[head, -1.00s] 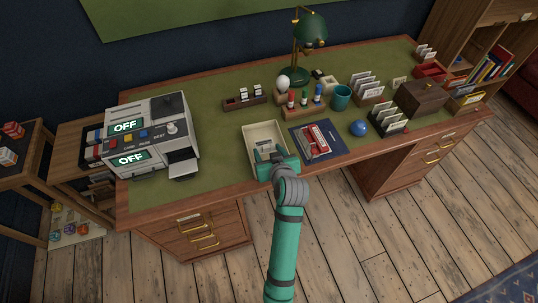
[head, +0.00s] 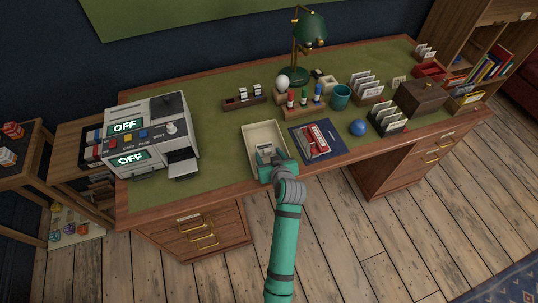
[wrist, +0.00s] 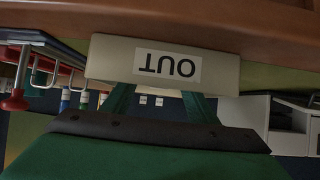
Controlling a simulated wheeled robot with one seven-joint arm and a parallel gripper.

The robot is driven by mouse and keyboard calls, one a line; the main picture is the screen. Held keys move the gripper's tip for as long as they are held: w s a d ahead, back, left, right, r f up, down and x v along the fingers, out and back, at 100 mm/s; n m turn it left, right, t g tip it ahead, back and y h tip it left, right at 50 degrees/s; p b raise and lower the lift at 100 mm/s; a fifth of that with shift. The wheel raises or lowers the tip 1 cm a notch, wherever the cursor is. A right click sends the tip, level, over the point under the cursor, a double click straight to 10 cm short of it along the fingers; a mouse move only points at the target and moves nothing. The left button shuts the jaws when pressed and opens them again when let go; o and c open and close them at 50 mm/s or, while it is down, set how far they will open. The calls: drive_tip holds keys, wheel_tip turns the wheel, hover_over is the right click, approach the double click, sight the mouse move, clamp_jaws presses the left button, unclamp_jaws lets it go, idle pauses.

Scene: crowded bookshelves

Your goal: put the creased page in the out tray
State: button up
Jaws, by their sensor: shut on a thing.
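The cream out tray (head: 262,136) stands on the desk near its front edge. In the wrist view its front wall (wrist: 110,60) carries an upside-down OUT label. My gripper (head: 265,160) is at the near end of the tray. In the wrist view the fingers of my gripper (wrist: 160,98) pass behind the front wall, which hides their tips. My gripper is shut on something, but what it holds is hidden. I cannot make out the creased page in either view.
A dark blue folder with red and white items (head: 318,139) lies right of the tray. A grey machine with OFF displays (head: 150,135) stands to the left. A pen stand (head: 303,108) and green lamp (head: 312,27) are behind. Green desktop is clear between machine and tray.

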drive_tip(key=o, duration=1)
drive_tip(key=shift+r, duration=0.15)
drive_tip(key=v, duration=1.1)
drive_tip(key=shift+s+d, duration=0.1)
drive_tip(key=shift+s, duration=0.2)
drive_tip(key=s+f+m+t+h, duration=0.1)
drive_tip(key=s+f+h, duration=0.15)
drive_tip(key=s, duration=0.65)
drive_tip(key=s+f+m+t+h, duration=0.1)
drive_tip(key=s+f+m, duration=0.15)
drive_tip(key=s, duration=0.55)
drive_tip(key=s+a+r+t, duration=0.1)
drive_tip(key=s+r, duration=0.2)
drive_tip(key=s, duration=0.5)
drive_tip(key=s+a+r+t, duration=0.1)
drive_tip(key=s+r, duration=0.3)
drive_tip(key=s, duration=0.5)
drive_tip(key=shift+s+a+r, duration=0.2)
drive_tip(key=shift+s+a, duration=0.1)
drive_tip(key=shift+a, duration=0.35)
